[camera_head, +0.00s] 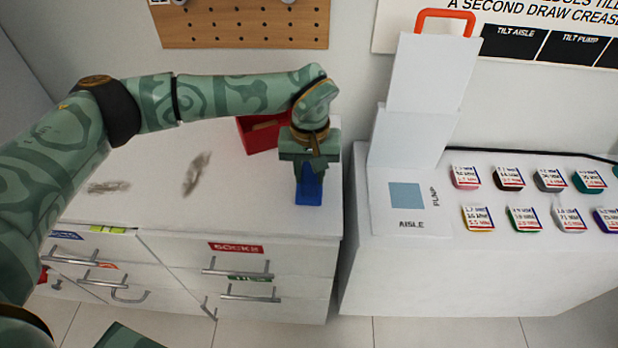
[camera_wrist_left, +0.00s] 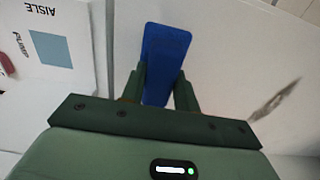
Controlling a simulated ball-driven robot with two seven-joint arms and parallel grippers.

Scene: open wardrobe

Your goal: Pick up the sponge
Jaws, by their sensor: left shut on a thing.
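The blue sponge (camera_head: 309,190) is at the right end of the white drawer unit's top in the head view. My left gripper (camera_head: 309,176) comes down over it from above and is shut on it. In the left wrist view the sponge (camera_wrist_left: 166,52) sticks out beyond the two green fingers of the left gripper (camera_wrist_left: 162,85), which press on its sides. I cannot tell whether the sponge still touches the top. My right gripper does not show in either view.
A red open box (camera_head: 257,134) stands behind the gripper. Two dark smudges mark the white drawer unit's top (camera_head: 150,205). To the right, past a narrow gap, a white counter (camera_head: 400,265) holds several coloured round items (camera_head: 508,178) and an upright white board (camera_head: 430,75).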

